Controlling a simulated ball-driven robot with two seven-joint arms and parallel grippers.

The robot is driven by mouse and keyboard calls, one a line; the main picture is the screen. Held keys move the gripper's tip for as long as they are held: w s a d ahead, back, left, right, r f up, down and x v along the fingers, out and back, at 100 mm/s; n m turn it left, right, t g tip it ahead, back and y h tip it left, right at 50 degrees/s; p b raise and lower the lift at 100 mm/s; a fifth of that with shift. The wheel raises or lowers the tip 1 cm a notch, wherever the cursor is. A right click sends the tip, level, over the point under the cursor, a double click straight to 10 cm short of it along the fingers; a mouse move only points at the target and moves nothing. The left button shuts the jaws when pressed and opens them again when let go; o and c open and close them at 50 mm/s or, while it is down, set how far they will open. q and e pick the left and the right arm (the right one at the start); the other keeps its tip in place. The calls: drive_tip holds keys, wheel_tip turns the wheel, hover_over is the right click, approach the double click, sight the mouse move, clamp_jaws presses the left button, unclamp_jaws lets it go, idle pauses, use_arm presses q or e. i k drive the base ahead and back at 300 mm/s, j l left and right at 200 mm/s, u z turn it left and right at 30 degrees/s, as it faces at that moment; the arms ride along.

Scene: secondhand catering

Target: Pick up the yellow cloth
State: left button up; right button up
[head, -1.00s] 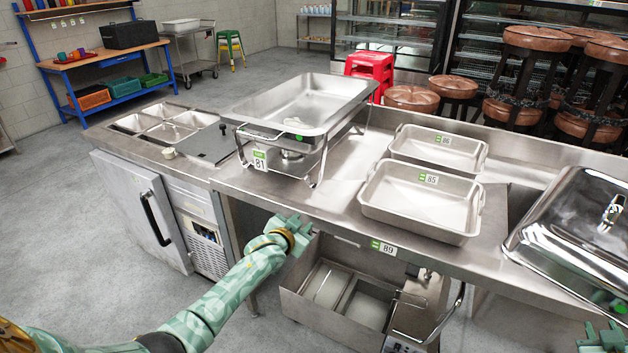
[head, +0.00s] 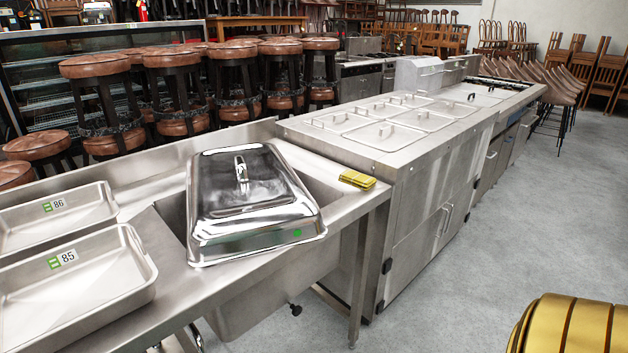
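A folded yellow cloth (head: 357,179) lies on the right end of the steel sink table (head: 340,205), near its front corner. It sits just right of a shiny chafing dish lid (head: 250,200) and beside the taller steel counter. Nothing covers the cloth. Neither of my grippers shows in the head view now.
The lid rests over the sink basin, partly covering it. Two steel pans, tagged 86 (head: 55,215) and 85 (head: 75,280), stand at left. A counter with lidded wells (head: 400,125) adjoins on the right. Stacked stools (head: 180,85) stand behind. The grey floor (head: 480,260) at right is clear.

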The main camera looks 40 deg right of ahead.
sight(358, 179)
drive_tip(key=i+z, duration=0.1)
drive_tip(key=z, duration=0.35)
drive_tip(key=j+z, duration=0.2)
drive_tip(key=z, duration=0.25)
drive_tip(key=i+j+z, duration=0.15)
drive_tip(key=z, duration=0.25)
